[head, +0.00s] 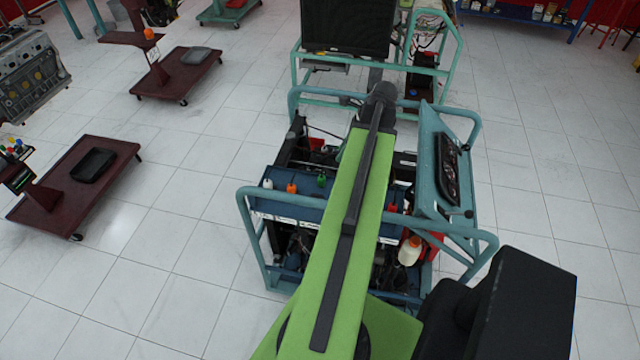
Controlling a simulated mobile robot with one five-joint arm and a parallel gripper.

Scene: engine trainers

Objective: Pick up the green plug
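A small green plug (321,181) sits on the blue ledge (308,207) of the teal-framed engine trainer, just left of my arm. A small orange plug (291,188) and a white one (267,184) stand in a row to its left. My green arm reaches up over the middle of the trainer and hides part of it. The arm's visible far end is a dark rounded joint beyond the plug. I cannot make out my gripper's fingers, and nothing is seen touching the green plug.
Teal tube rails (246,235) surround the trainer, with a tilted gauge panel (449,170) at right. A white bottle (409,251) stands inside the frame. Behind is another trainer with a dark screen (347,28). Maroon carts (112,160) stand left. The tiled floor (170,250) between is clear.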

